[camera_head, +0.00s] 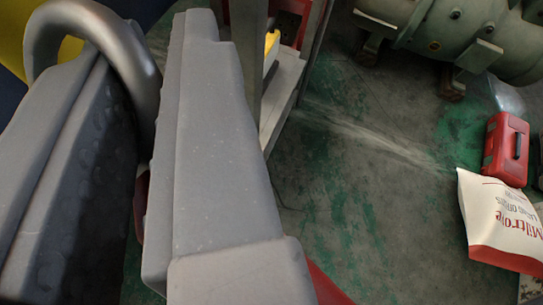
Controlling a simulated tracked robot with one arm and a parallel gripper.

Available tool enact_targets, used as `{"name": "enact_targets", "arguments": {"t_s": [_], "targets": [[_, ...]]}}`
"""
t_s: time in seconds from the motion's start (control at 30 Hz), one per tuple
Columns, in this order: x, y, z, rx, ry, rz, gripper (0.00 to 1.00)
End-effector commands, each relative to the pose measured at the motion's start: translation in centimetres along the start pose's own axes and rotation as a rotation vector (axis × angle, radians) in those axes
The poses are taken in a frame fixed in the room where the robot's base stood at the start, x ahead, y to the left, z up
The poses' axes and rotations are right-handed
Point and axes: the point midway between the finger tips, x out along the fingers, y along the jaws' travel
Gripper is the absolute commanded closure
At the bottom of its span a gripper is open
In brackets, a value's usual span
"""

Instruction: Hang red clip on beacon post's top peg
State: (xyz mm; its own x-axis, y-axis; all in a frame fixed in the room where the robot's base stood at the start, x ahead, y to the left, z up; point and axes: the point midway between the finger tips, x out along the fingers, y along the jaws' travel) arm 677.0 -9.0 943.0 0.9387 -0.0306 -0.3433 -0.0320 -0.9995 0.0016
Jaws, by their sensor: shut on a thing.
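My gripper (148,120) fills the left half of the view with its two thick grey fingers. It is shut on the red clip (140,205), of which a red strip shows between the fingers. Another red part (326,287) sticks out below the right finger; it may belong to the same clip. A grey metal loop (118,30) arches over the left finger and comes down between the fingers; I cannot tell whether it is part of the clip. Most of the clip is hidden by the fingers. I cannot make out the beacon post or its top peg.
A grey frame or shelf (284,100) stands just beyond the right finger, with red and yellow things on it. A green-grey tank (410,25) lies at the top right. A red case (507,150) and a white-and-red bag (500,215) are at the right. The middle floor is clear.

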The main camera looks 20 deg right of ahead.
Motion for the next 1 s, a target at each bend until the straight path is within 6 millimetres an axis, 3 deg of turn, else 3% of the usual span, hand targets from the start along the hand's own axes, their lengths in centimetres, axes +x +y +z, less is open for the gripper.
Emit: {"name": "enact_targets", "arguments": {"t_s": [0.03, 0.2, 0.4, 1.0], "targets": [[0.8, 0.4, 1.8, 0.004, 0.000, 0.008, 1.00], [2.6, 1.6, 5.3, 0.014, -0.001, 0.037, 1.00], [3.9, 2.6, 7.9, 0.026, 0.000, 0.063, 1.00], [5.3, 1.0, 7.8, 0.026, 0.001, 0.067, 1.00]]}}
